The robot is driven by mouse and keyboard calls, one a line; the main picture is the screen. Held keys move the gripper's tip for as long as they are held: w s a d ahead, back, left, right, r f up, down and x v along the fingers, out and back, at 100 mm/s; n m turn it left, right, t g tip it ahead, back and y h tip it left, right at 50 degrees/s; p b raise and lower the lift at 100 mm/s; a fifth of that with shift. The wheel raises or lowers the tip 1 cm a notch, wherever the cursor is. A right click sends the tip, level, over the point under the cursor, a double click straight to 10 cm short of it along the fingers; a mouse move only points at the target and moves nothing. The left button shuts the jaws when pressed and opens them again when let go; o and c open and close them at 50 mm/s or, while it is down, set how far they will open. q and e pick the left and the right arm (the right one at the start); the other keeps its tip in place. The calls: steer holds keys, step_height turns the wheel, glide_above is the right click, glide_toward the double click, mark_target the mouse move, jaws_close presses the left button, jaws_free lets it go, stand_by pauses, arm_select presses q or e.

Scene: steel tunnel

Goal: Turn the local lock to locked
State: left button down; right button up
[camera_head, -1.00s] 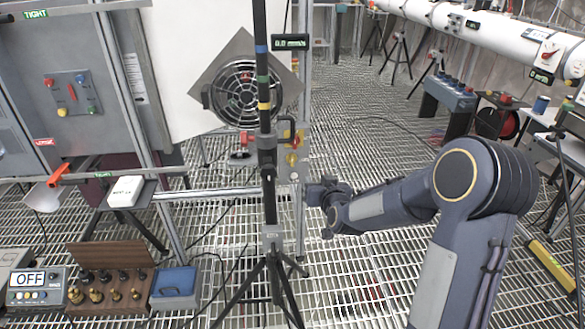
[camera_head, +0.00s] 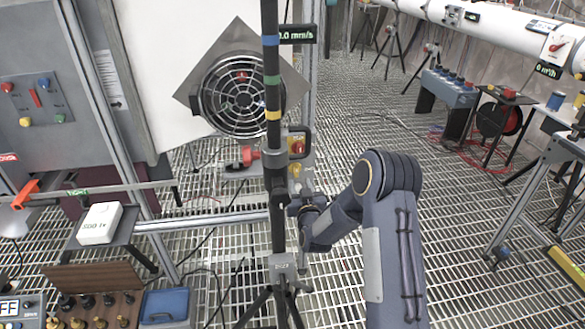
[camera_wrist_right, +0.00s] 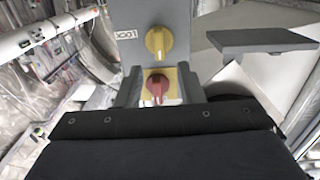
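A grey switch box with a yellow rotary knob (camera_wrist_right: 158,41) and a small label beside it fills the upper middle of the right wrist view. Below it is a red rotary knob (camera_wrist_right: 157,86) on a yellow plate. In the head view the red knob (camera_head: 298,146) shows just right of the black pole, partly covered by its handle. My right gripper (camera_wrist_right: 156,97) is open, with a finger on either side of the red knob in the wrist view; contact cannot be told. In the head view my right gripper (camera_head: 300,203) is beside the pole. My left gripper is not in view.
The black pole on a tripod (camera_head: 279,262) stands in front of the switches. A round fan (camera_head: 240,97) is left of it. A white box (camera_head: 99,223) and a blue case (camera_head: 164,307) are at the left.

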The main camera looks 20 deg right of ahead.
mark_target(297, 171)
steer(key=x, duration=0.7)
steer(key=shift+r, duration=0.1)
steer(key=shift+c, duration=0.2)
jaws_close()
